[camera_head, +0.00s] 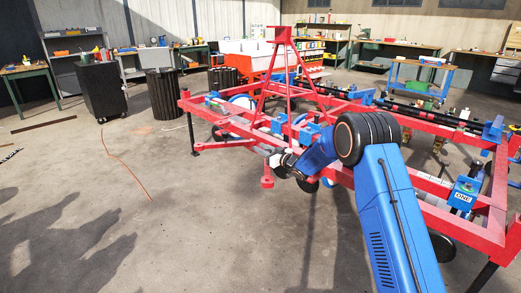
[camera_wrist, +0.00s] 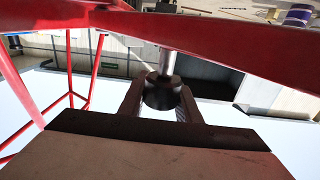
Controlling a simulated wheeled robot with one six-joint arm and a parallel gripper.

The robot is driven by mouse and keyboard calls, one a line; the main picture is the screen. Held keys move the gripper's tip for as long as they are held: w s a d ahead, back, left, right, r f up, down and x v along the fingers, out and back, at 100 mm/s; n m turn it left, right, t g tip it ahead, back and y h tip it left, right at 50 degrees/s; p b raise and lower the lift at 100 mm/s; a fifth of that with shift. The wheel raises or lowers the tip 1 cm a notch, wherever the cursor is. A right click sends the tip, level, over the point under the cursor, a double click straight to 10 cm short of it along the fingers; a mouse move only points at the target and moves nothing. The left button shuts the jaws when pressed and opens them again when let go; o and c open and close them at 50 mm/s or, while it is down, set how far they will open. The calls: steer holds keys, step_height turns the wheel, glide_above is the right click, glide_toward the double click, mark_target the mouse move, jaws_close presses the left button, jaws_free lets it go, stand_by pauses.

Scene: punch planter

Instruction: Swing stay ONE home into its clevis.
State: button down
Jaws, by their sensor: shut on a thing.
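My gripper (camera_head: 276,160) is at the front side of the red planter frame, left of my blue arm. In the wrist view its two dark fingers (camera_wrist: 161,100) are shut on a round dark piece (camera_wrist: 161,92), with a bright metal rod (camera_wrist: 168,62) running up from it behind a red beam. I cannot tell whether this piece belongs to stay ONE. A blue bracket (camera_head: 465,187) with a label reading ONE (camera_head: 463,197) sits on the frame at the right. Whether it is the clevis is unclear. My arm hides part of the frame between it and my gripper.
The red planter frame (camera_head: 230,123) with its A-shaped mast (camera_head: 284,65) spans the middle and right. A red post with a round foot (camera_head: 267,182) hangs just below my gripper. Open floor (camera_head: 90,190) lies at the left, crossed by an orange cable (camera_head: 125,162). Benches line the back.

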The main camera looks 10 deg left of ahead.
steer(key=shift+d+n+g+y, duration=0.4)
steer(key=shift+d+n+g, duration=0.1)
steer(key=shift+d+g, duration=0.1)
steer(key=c, duration=1.3)
jaws_free()
steer(key=shift+d, duration=0.1)
steer(key=v, duration=1.7)
steer(key=shift+d, duration=0.15)
